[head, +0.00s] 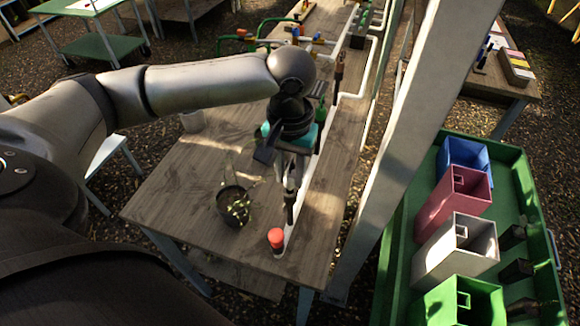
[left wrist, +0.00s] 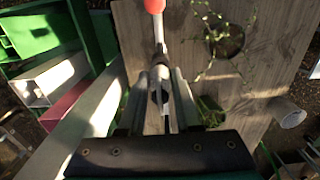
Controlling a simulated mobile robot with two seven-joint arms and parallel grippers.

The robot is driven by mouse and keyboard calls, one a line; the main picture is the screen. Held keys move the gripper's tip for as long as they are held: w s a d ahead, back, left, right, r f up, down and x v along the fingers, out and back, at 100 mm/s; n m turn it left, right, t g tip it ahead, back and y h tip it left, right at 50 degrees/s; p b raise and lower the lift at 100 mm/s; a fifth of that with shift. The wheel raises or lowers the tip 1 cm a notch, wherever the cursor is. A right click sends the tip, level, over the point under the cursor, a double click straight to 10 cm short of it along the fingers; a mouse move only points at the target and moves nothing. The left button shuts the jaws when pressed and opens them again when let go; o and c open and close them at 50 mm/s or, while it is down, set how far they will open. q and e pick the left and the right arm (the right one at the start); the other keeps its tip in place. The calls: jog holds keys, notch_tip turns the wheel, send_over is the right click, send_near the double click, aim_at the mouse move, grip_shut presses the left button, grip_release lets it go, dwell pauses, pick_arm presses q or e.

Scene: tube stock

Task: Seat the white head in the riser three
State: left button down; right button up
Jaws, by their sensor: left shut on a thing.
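My left gripper (head: 289,180) points down over the front part of the white pipe line. It is shut on a small pale piece, seemingly the white head, which shows between the fingertips in the left wrist view (left wrist: 160,74); the fingers hide most of it. A dark upright riser (head: 290,208) stands on the pipe just below the fingertips. I cannot tell whether the piece touches it. Further back along the pipe stand an upright with a green top (head: 320,114) and one with a brown top (head: 339,66). I cannot tell which riser is number three. My right gripper is not in view.
A red cap (head: 276,238) marks the pipe's near end. A potted plant (head: 236,204) stands left of the gripper on the wooden table (head: 160,200). A pale post (head: 390,150) rises on the right. Beyond it is a green cart (head: 395,260) with coloured bins.

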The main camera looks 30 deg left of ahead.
aim_at(289, 184)
pick_arm(q)
jog(key=shift+f+p, duration=0.3)
jog(key=shift+f, duration=0.35)
dwell(0.6)
jog(key=shift+f+p, duration=0.25)
jog(key=shift+p, duration=0.1)
jog(key=shift+f+p, duration=0.45)
jog(key=shift+f, duration=0.2)
dwell(0.9)
jog(key=c, duration=0.5)
grip_release()
jog(key=shift+r, duration=0.1)
notch_tip(289, 184, up, 15)
jog(key=shift+r+p, duration=0.1)
jog(key=shift+p, duration=0.65)
jog(key=shift+d, duration=0.1)
